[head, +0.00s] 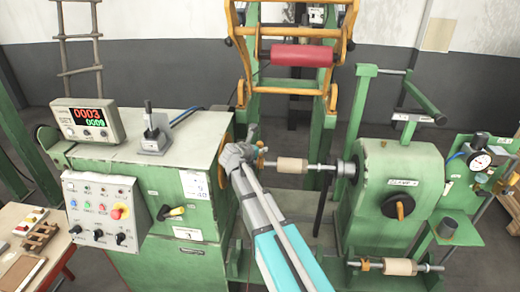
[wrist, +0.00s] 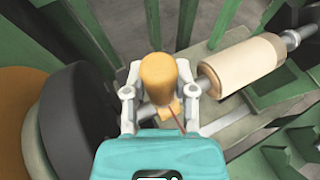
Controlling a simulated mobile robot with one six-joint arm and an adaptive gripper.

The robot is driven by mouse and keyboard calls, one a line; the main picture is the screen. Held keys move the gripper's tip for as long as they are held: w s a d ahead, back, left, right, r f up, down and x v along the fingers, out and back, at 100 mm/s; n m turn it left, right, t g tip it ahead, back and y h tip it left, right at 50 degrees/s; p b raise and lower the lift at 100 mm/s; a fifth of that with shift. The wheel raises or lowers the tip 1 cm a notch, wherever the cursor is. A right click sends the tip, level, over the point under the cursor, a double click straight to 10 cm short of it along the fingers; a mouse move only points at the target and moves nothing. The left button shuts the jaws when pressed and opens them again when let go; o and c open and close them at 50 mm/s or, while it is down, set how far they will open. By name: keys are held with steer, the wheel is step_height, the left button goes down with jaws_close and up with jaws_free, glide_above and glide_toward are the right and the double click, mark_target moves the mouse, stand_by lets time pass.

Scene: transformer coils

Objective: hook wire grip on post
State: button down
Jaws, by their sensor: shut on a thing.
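My gripper (wrist: 159,78) is shut on an orange-yellow wire grip with a rounded end (wrist: 158,72), one finger on each side of it. A thin dark red wire (wrist: 176,121) runs from a small block under the grip. In the head view my gripper is small, just left of the tan coil bobbin (head: 292,165), with an orange piece (head: 262,157) beside it. The bobbin also shows right of the grip in the wrist view (wrist: 243,68), on a metal shaft. I cannot pick out the post with certainty in either view.
A green control cabinet (head: 150,165) stands left and a green tailstock (head: 385,185) right of the bobbin. Behind is an orange frame with a red roller (head: 302,55). A dark round disc (wrist: 80,120) lies close left of my gripper. A second bobbin (head: 398,267) sits low right.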

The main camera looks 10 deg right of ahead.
steer(key=shift+f+b, duration=0.4)
steer(key=shift+f, duration=0.05)
stand_by(0.5)
steer(key=shift+c, duration=1.8)
jaws_free()
steer(key=shift+r, duration=0.1)
